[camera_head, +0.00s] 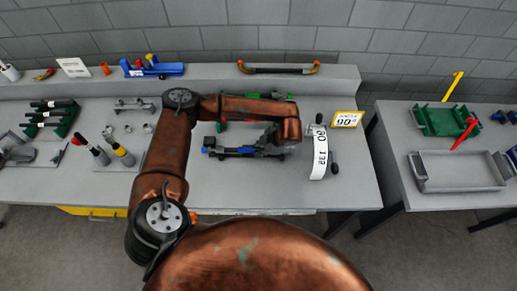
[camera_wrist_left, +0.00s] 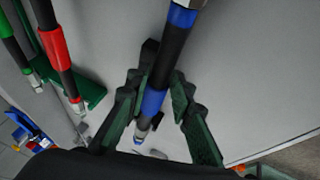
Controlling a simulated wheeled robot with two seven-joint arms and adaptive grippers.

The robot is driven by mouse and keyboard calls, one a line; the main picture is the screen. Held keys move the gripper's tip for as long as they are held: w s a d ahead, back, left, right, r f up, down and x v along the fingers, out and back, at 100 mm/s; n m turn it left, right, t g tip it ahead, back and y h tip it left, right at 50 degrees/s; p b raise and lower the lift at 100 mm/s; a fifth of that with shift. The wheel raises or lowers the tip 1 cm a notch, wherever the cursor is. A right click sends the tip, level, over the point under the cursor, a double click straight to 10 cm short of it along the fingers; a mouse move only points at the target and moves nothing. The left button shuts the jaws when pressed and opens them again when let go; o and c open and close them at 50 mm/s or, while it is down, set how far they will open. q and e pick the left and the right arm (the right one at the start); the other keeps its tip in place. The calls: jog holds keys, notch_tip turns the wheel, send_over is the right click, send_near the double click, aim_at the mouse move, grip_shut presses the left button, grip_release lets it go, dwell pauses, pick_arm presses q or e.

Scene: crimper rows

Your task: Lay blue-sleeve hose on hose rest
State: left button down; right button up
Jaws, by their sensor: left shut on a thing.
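The blue-sleeve hose (camera_head: 236,151) is black with blue bands and lies crosswise at the middle of the bench. My left gripper (camera_head: 273,147) is shut on it near its right part. In the left wrist view the hose (camera_wrist_left: 180,45) runs between the green-padded jaws (camera_wrist_left: 154,100), with a metal end beyond them. I cannot tell how high it is above the bench. A low grey rest with two uprights (camera_head: 133,107), which looks like the hose rest, stands to the left, behind my arm's line, and is empty. My right gripper is not in view.
A green rack (camera_wrist_left: 92,92) with red-sleeve (camera_wrist_left: 60,60) and green-sleeve hoses stands just behind my gripper. A white-scaled gauge (camera_head: 319,153) and a yellow-framed sign (camera_head: 346,119) are at right. The bench's front middle is clear.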

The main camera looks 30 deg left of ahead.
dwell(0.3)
pick_arm(q)
jog(key=c, duration=1.6)
grip_release()
jog(key=shift+f, duration=0.1)
jog(key=v, duration=1.2)
